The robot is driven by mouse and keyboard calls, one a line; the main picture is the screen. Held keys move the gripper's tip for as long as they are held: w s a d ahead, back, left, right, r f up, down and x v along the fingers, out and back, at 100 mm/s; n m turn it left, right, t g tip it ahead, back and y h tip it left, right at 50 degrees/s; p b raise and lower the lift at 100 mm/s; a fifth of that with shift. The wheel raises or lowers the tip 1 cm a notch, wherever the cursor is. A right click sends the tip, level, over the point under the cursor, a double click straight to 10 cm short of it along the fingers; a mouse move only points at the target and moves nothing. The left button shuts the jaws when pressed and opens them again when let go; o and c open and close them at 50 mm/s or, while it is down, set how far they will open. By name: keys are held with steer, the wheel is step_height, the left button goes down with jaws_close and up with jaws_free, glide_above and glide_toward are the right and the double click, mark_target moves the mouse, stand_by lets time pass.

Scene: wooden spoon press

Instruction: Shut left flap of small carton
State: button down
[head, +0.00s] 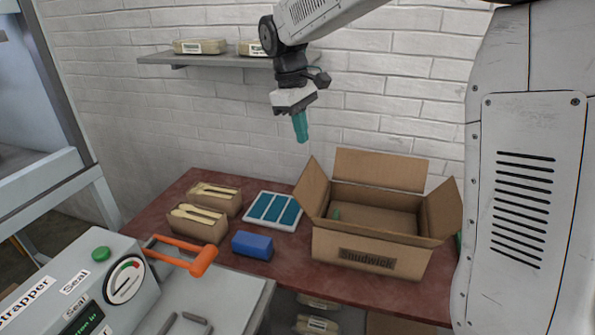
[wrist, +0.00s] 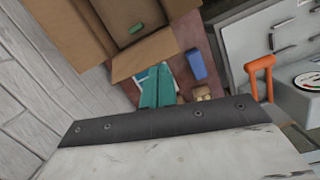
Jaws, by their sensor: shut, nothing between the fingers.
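The small brown carton (head: 372,262) stands open on the right part of the red table. Its left flap (head: 312,187) is raised and leans outward to the left. The back flap (head: 380,169) stands up and the right flap (head: 445,208) leans outward. A small green thing (head: 336,214) lies inside. My gripper (head: 301,138), with teal fingers, is shut and empty, pointing down above the left flap and apart from it. In the wrist view, the fingers (wrist: 158,92) show below the left flap (wrist: 146,55), and the carton's inside (wrist: 122,12) is at the top.
Left of the carton are a white tray (head: 248,222) with teal packs, a blue block (head: 252,245) and two boxes of wooden spoons (head: 198,228). A machine with an orange handle (head: 205,262) stands front left. A wall shelf (head: 180,60) is behind.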

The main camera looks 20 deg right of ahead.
mark_target(313, 187)
steer(key=w+a+f+n+h, duration=0.1)
steer(key=w+a+f+n, duration=0.2)
steer(key=w+f, duration=0.65)
steer(key=s+d+f, duration=0.2)
steer(key=d+f, duration=0.2)
steer(key=f, duration=0.2)
steer(key=shift+d+g, duration=0.25)
steer(key=shift+g, duration=0.15)
steer(key=shift+s, duration=0.15)
